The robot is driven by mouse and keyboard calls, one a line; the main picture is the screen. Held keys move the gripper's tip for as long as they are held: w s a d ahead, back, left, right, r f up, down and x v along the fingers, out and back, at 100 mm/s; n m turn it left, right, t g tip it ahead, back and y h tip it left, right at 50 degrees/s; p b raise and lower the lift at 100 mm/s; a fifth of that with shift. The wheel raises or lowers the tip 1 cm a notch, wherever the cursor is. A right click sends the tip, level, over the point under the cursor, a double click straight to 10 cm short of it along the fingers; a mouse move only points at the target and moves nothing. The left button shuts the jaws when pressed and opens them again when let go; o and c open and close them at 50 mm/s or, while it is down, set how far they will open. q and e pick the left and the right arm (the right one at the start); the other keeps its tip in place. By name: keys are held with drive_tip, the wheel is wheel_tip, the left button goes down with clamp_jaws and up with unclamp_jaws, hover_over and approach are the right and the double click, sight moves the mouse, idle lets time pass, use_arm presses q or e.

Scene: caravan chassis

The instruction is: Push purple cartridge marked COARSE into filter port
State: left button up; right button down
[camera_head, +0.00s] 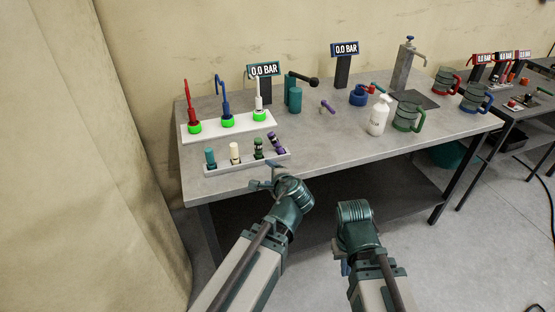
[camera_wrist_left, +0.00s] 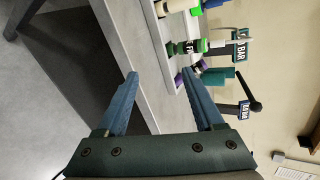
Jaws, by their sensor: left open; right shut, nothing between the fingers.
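A dark purple cartridge (camera_head: 277,143) leans at the right end of a white rack (camera_head: 222,171) near the table's front edge. Its marking cannot be read. In the left wrist view, purple parts of it (camera_wrist_left: 178,79) show just beyond the fingers. My left gripper (camera_head: 265,178) is open and empty in front of the rack; its two blue fingers (camera_wrist_left: 158,72) are spread, apart from the cartridge. My right gripper (camera_head: 343,266) is shut and empty, low in front of the table, mostly hidden by its wrist. A teal cylinder (camera_head: 294,97) with a black-ended lever stands behind; I cannot tell whether it holds the filter port.
Teal (camera_head: 210,158), cream (camera_head: 235,153) and dark green (camera_head: 258,148) cartridges share the rack. A white tray (camera_head: 242,122) with red, blue and white tools lies behind. A white bottle (camera_head: 378,116) and green mug (camera_head: 408,116) stand right. Mid-table front is clear.

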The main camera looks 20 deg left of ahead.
use_arm(q)
drive_tip(key=w+f+m+t+h+b, duration=0.1)
drive_tip(key=w+f+m+t+b, duration=0.2)
drive_tip(key=w+m+t+b, duration=0.3)
drive_tip(key=m+t+b, duration=0.1)
drive_tip(key=m+b, duration=0.3)
drive_tip(key=m, duration=0.3)
drive_tip(key=shift+m+h+b, duration=0.3)
drive_tip(key=shift+b, duration=0.1)
use_arm(e)
wheel_tip(320, 180, down, 14)
drive_tip(key=shift+r, duration=0.25)
use_arm(q)
drive_tip(key=shift+w+d, duration=0.1)
drive_tip(key=shift+w, duration=0.1)
